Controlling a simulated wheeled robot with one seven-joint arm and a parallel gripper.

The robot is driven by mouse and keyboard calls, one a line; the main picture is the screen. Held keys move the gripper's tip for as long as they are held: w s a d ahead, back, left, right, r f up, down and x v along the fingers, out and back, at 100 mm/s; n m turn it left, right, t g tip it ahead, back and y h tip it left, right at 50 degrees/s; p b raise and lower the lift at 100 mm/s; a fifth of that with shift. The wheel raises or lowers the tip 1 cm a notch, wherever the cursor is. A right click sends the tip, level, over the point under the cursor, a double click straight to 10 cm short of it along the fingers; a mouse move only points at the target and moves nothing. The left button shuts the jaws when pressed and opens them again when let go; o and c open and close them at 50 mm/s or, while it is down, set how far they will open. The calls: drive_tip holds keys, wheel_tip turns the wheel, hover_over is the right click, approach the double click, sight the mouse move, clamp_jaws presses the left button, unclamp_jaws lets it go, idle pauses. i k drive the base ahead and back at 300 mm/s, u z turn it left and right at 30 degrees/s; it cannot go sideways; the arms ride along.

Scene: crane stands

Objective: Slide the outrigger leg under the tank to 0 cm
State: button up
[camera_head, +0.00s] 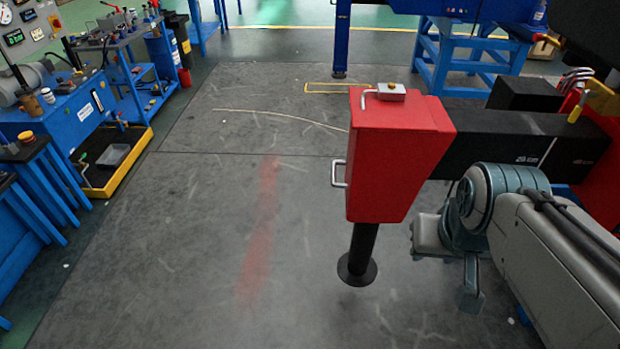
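The outrigger leg is a red box-shaped housing (392,160) on the end of a black horizontal beam (490,136) that runs right. White marks, one seeming to read 20, and a white line show on the beam near its right end. A silver handle (338,173) sits on the housing's left face. A black post with a round foot (357,268) hangs below it. My gripper (450,265) is at the lower right, below the beam and right of the post. Its fingers are mostly hidden or unclear, and I see nothing held. I cannot clearly identify the tank.
A red frame with a yellow lever (578,106) stands at the right. A blue trestle (440,62) and blue post (341,40) are behind. Blue workbenches (75,120) and a yellow-edged tray (108,180) line the left. The grey floor left of the leg is clear.

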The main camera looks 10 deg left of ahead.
sight(400, 138)
drive_tip(key=u, duration=0.6)
drive_tip(key=i, duration=1)
drive_tip(key=z, duration=0.45)
drive_tip(key=k, duration=1.2)
drive_tip(key=u, duration=1)
drive_tip(key=i, duration=1.35)
drive_tip(key=z, duration=0.75)
